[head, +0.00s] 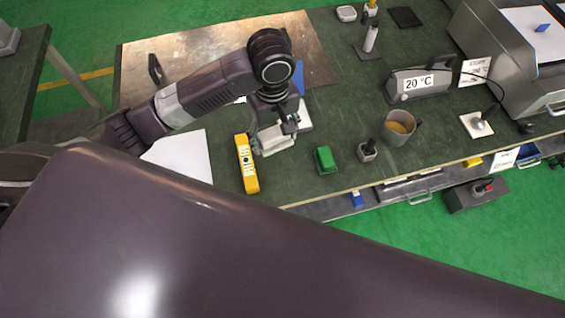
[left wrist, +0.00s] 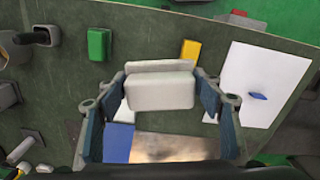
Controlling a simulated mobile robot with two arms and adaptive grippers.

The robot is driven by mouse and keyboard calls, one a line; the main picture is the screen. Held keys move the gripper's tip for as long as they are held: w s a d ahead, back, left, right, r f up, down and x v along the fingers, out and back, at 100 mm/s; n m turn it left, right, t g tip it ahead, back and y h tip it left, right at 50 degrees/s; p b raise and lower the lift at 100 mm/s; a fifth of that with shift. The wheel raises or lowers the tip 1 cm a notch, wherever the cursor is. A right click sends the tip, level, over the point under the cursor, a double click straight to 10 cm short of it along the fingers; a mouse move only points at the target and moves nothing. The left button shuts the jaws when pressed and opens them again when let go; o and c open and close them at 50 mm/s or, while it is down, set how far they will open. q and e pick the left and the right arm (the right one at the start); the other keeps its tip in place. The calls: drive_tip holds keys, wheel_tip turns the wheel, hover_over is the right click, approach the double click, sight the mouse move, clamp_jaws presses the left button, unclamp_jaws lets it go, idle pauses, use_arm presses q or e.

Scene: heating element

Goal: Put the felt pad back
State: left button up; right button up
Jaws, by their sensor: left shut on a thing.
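My left gripper (head: 278,128) is over the bench, between the yellow level and the green block. In the left wrist view the gripper (left wrist: 163,100) has its fingers on both sides of a pale grey-white pad-like block (left wrist: 160,91) and is shut on it. A lighter strip runs along the block's far edge. In the head view the block (head: 274,142) shows below the fingers, partly hidden by them. It looks like the felt pad, but its material is not clear. I cannot tell whether it touches the bench. My right gripper is not in view.
A yellow level (head: 246,163) lies just left of the gripper, and a green block (head: 325,160) stands to its right. Farther right are a cup (head: 398,127) and a "20 °C" device (head: 418,84). White paper (head: 182,157) lies left. The bench's front edge is close.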

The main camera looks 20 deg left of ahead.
use_arm(q)
drive_tip(key=w+d+n, duration=0.1)
drive_tip(key=f+n+b, duration=0.1)
drive_tip(key=n, duration=0.1)
drive_tip(key=w+d+n, duration=0.1)
drive_tip(key=n, duration=0.1)
drive_tip(key=shift+w+d+f, duration=0.3)
drive_tip(key=n, duration=0.1)
drive_tip(key=b, duration=0.1)
hover_over(288, 172)
wheel_tip(288, 172, down, 8)
drive_tip(key=shift+n, duration=0.3)
wheel_tip(288, 172, down, 7)
drive_tip(key=shift+f+b, duration=0.3)
drive_tip(key=shift+f, duration=2.35)
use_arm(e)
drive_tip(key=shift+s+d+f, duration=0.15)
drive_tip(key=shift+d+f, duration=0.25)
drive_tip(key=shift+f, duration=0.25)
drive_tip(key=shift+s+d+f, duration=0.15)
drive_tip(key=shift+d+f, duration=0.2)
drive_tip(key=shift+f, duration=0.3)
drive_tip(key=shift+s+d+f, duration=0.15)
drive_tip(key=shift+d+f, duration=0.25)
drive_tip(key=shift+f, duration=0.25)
use_arm(q)
drive_tip(key=shift+f, duration=0.1)
